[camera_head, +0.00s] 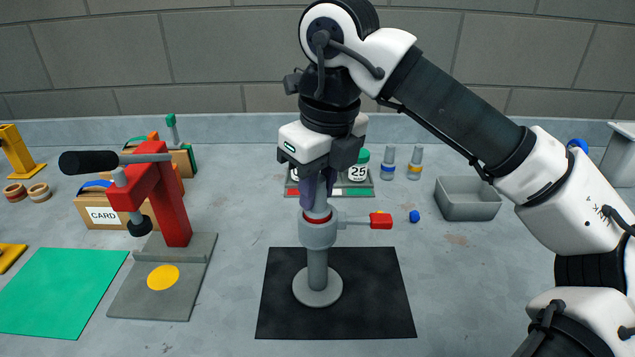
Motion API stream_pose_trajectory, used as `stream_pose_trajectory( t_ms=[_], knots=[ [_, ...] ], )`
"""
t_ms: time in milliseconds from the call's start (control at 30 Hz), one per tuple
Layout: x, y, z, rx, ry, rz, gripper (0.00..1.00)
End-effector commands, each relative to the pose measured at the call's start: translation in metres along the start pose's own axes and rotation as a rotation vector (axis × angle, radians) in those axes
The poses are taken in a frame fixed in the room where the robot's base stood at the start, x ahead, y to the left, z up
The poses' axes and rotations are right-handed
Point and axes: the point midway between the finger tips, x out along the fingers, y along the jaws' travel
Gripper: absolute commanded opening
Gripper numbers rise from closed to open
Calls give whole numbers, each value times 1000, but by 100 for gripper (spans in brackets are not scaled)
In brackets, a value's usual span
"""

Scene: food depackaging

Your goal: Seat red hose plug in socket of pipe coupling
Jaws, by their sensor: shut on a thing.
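The grey pipe coupling (318,236) stands upright on a post with a round base, with a side arm and red handle (381,221) pointing right. How deep the plug sits is hidden.
A black mat (375,310) lies under the coupling. A red lever press (172,205) stands left, near a green mat (60,290) and a cardboard box (103,214). A grey bin (468,205), small bottles (388,162) and a blue piece (414,216) are right.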

Motion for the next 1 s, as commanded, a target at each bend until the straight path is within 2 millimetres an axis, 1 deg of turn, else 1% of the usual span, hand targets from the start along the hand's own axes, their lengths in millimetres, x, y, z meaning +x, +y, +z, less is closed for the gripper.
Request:
stream_pose_trajectory(
  t_ms=[167, 200, 333, 600, 767, 867, 1000],
  knots=[
    [5, 0, -1, 0, 0, 0, 0],
    [3, 0, 0, 0, 0, 0, 28],
    [3, 0, 0, 0, 0, 0, 45],
    [2, 0, 0, 0, 0, 0, 46],
    [-5, 0, 0, 1, -1, -1, 46],
    [-22, 0, 0, 2, -2, -2, 46],
    [-54, 0, 1, 3, -3, -3, 46]
  ],
)
